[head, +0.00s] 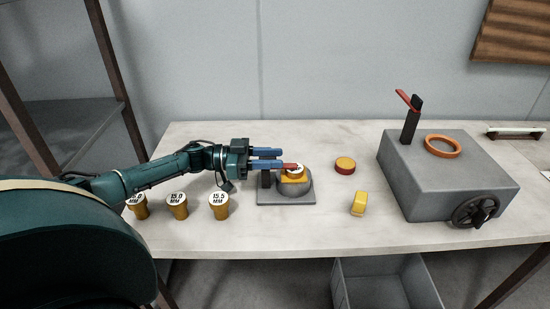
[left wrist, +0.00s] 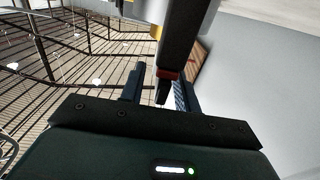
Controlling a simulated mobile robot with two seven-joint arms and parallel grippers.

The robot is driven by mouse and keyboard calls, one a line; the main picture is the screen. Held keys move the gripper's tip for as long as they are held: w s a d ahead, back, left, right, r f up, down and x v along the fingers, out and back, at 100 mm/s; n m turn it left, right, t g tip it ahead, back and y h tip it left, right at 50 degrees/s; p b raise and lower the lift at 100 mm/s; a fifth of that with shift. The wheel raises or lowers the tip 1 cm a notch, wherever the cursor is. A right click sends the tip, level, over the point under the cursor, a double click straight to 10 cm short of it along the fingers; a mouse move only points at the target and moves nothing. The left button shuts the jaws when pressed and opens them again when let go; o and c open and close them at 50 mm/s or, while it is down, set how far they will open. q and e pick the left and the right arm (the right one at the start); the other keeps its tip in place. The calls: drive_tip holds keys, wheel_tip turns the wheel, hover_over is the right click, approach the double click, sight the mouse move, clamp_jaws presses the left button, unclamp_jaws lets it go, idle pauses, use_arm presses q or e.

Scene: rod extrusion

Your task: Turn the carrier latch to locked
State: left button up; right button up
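The carrier is a grey base (head: 275,199) with a dark post (head: 264,180) and a yellow holder with a white-topped round piece (head: 297,169). A red latch piece (head: 290,165) shows at the post's top, beside my left fingertips. My left gripper (head: 281,158) reaches in from the left above the post. In the left wrist view its two fingers (left wrist: 155,85) stand apart. A dark bar with a red part (left wrist: 168,74) shows between them, closer to the right finger. I cannot tell whether they touch. The latch is partly hidden by the fingers. My right gripper is not in view.
Several yellow cups with white size labels, one reading 15.5 (head: 219,205), stand at the left. A red-and-yellow disc (head: 345,165) and a yellow block (head: 359,203) lie right of the carrier. A grey machine (head: 450,180) with an orange ring (head: 443,146) and handwheel (head: 474,211) stands farther right.

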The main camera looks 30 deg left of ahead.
use_arm(q)
drive_tip(key=b+v, duration=0.1)
drive_tip(key=v, duration=1.1)
drive_tip(key=shift+s, duration=0.1)
